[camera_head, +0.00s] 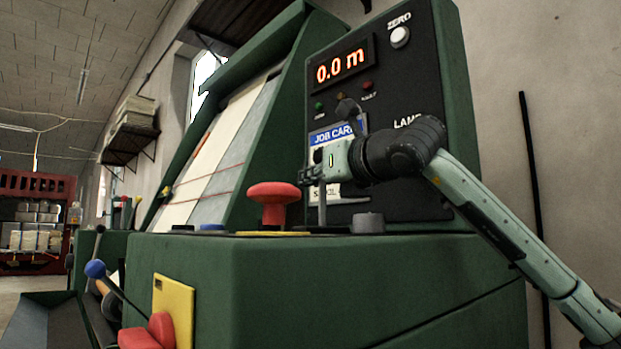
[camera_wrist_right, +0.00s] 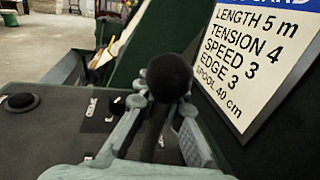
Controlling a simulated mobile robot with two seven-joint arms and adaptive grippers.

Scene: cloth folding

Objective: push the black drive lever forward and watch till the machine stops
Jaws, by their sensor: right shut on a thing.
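The drive lever has a round black knob (camera_wrist_right: 169,77) on a dark stem; in the head view the knob (camera_head: 318,156) shows small in front of the job card. My right gripper (camera_head: 310,174) reaches in from the right and is shut on the lever just below the knob. In the wrist view its two fingers (camera_wrist_right: 163,104) stand on either side of the stem. The machine (camera_head: 230,275) is a green cabinet with a sloped cloth bed. Its red display (camera_head: 340,66) reads 0.0 m. My left gripper is not in view.
A red mushroom button (camera_head: 274,195) stands on the console left of the lever, with a grey knob (camera_head: 368,222) to its right. The job card (camera_wrist_right: 255,60) lists length 5 m, tension 4, speed 3. A blue-knobbed lever (camera_head: 96,269) sits lower left.

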